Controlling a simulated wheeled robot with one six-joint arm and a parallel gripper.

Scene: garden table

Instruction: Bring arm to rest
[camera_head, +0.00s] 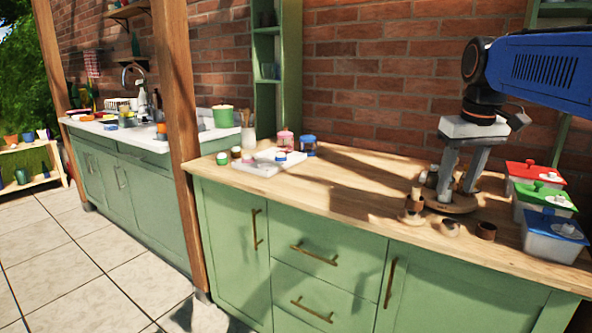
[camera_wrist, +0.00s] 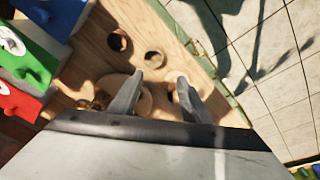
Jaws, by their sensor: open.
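My gripper (camera_head: 457,193) points down over the right part of the wooden countertop (camera_head: 345,180). Its two grey fingers are apart, with nothing held between them. They are over or just behind a round wooden stand (camera_head: 452,208) with small brown cups around it. In the wrist view the open fingers (camera_wrist: 158,80) reach over the wooden disc of the stand (camera_wrist: 145,102). I cannot tell whether the fingertips touch it.
Lidded boxes with red (camera_head: 535,172), green (camera_head: 545,196) and blue (camera_head: 553,226) lids stand right of my gripper. Loose brown cups (camera_head: 486,231) lie near the front edge. A white tray (camera_head: 268,161) sits at the left. The counter's middle is clear.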

